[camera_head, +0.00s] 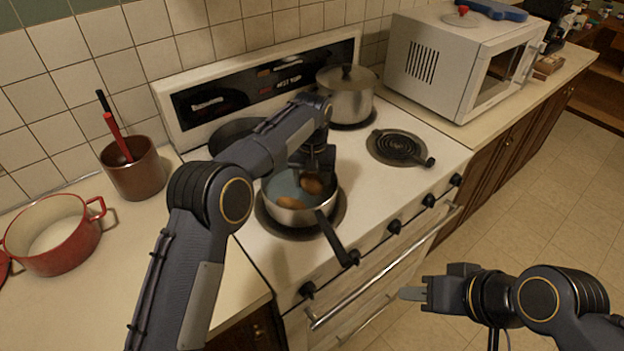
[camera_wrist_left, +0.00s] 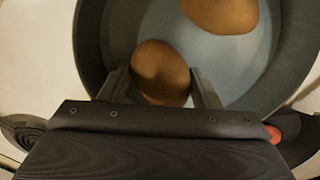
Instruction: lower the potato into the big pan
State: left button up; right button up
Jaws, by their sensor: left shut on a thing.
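A steel pan with a dark handle (camera_head: 328,228) sits on the front left burner; it also shows in the left wrist view (camera_wrist_left: 92,50). My left gripper (camera_head: 314,176) points down over this pan and is shut on a brown potato (camera_head: 312,185). In the left wrist view the potato (camera_wrist_left: 160,72) is between the two fingers, within the pan's outline. I cannot tell whether it touches the pan's bottom. A second brown potato (camera_head: 291,203) lies in the pan, apart from the held one; it also shows in the left wrist view (camera_wrist_left: 222,12). My right gripper (camera_head: 412,294) is empty, in front of the stove.
A dark pan (camera_head: 226,134) stands on the back left burner, partly behind my left arm. A lidded pot (camera_head: 345,100) stands on the back right burner. A red pot (camera_head: 62,250) and a utensil holder (camera_head: 134,172) stand left.

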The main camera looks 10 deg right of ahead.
aim_at(312, 177)
pick_arm(q)
jog(key=o, duration=1.1)
jog(key=shift+o, duration=0.2)
notch_tip(312, 177, up, 8)
jog(key=s+a+r+t+h, duration=0.1)
jog(key=s+a+r, duration=0.1)
jog(key=a+r, duration=0.35)
jog(key=s+a+r+h, duration=0.1)
jog(key=s+a+r, duration=0.15)
jog(key=a, duration=0.65)
jog(key=s+a+r+n+t+h, duration=0.15)
jog(key=s+a+r, duration=0.25)
jog(key=s+a, duration=0.5)
jog(key=s+a+f+n+t, duration=0.1)
jog(key=s+f, duration=0.4)
jog(key=s, duration=0.6)
jog(key=s+a+f+n+t, duration=0.1)
jog(key=s+f, duration=0.4)
jog(key=s, duration=0.7)
jog(key=shift+a+t, duration=0.55)
jog(key=shift+a, duration=0.35)
